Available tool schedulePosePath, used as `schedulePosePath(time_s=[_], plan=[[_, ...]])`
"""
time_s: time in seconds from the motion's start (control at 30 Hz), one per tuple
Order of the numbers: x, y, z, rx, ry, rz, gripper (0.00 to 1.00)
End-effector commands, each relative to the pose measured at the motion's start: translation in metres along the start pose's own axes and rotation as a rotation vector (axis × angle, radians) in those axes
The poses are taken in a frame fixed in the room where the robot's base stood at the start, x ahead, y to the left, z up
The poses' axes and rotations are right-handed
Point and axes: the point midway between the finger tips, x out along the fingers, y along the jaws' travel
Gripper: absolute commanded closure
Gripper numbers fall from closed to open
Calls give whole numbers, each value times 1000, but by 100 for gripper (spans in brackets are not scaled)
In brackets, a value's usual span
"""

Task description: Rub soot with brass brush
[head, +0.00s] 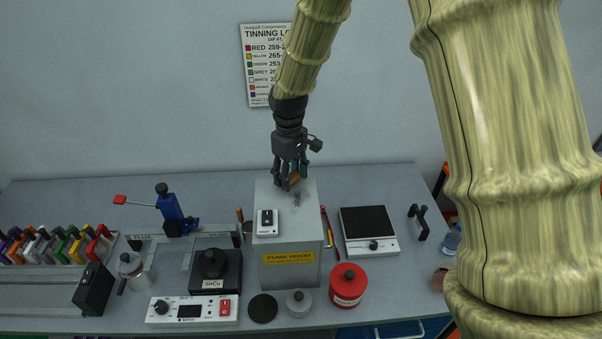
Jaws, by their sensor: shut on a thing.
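My gripper (288,182) points down just above the top of the grey fume hood (290,272). A small dark smudge, which looks like soot (297,197), shows on the hood top right by the fingertips.
A white switch box (266,222) sits on the hood's front left. Tools stand close on both sides of the hood. A red canister (348,286) and a scale (369,228) are to the right; a solder pot (213,268) is to the left.

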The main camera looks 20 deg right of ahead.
Motion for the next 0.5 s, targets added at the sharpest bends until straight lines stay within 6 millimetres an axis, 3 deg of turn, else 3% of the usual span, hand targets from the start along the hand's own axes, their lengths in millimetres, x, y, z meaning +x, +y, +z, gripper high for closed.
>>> schedulePosePath(time_s=[0.03, 0.5], plan=[[-22, 3, 0, 3, 9, 4, 75], [-57, 3, 0, 4, 7, 4, 75]])
